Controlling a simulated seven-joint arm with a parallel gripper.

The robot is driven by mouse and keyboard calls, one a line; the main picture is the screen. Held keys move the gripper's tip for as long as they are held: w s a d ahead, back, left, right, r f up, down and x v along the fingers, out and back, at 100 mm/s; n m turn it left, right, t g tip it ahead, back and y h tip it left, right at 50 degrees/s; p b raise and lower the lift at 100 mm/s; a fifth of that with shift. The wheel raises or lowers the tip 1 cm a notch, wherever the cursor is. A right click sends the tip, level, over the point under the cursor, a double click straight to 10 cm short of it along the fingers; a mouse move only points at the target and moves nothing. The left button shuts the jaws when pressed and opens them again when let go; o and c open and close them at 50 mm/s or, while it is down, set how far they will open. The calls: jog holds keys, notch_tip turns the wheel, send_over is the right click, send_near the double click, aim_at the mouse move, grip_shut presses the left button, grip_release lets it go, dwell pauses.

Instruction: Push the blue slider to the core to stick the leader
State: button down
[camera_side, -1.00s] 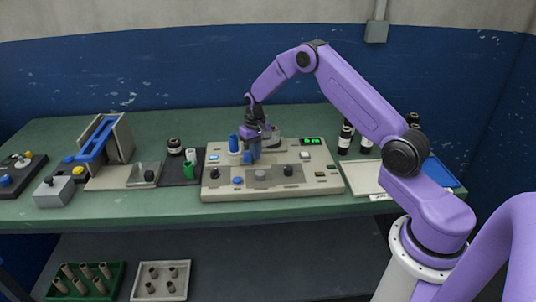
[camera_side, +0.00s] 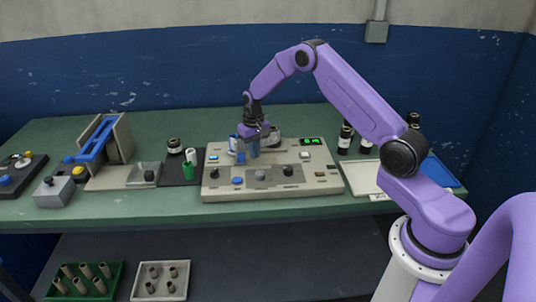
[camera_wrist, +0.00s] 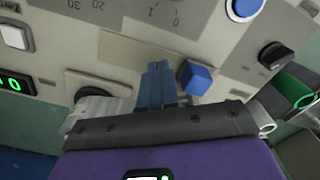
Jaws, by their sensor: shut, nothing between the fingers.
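The blue slider (camera_wrist: 195,78) shows in the wrist view as a small blue block on the beige machine panel. In the side view a small blue patch (camera_side: 241,157) left of the fingers is probably the slider. My gripper (camera_wrist: 157,72) is shut and empty, with its blue fingers close together just left of the slider in the wrist view; contact cannot be told. My gripper (camera_side: 254,152) is low over the machine (camera_side: 270,192) in the side view. A blue and white upright cylinder (camera_side: 233,143), possibly the core, stands just left of it. The leader cannot be made out.
Dark knobs (camera_side: 288,171) and a blue button (camera_side: 237,181) line the machine's front. A lit green display (camera_side: 312,141) is at its back right. A dark mat (camera_side: 178,178) with white and green cylinders lies to the left. Dark bottles (camera_side: 345,138) stand to the right.

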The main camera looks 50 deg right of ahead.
notch_tip(320, 180, up, 7)
jog(key=shift+r, duration=0.2)
dwell(0.6)
jog(key=s+a+r+n, duration=0.4)
jog(key=s+a+r, duration=0.1)
jog(key=s+a, duration=0.4)
jog(key=s+a+r+n, duration=0.4)
jog(key=s+a+r, duration=0.1)
jog(key=s+a, duration=0.45)
jog(key=s+d+n, duration=0.1)
jog(key=s+n, duration=0.6)
jog(key=s, duration=1.6)
jog(key=shift+s+d+r+n, duration=0.3)
jog(key=shift+s+d+r, duration=0.05)
jog(key=shift+d, duration=0.05)
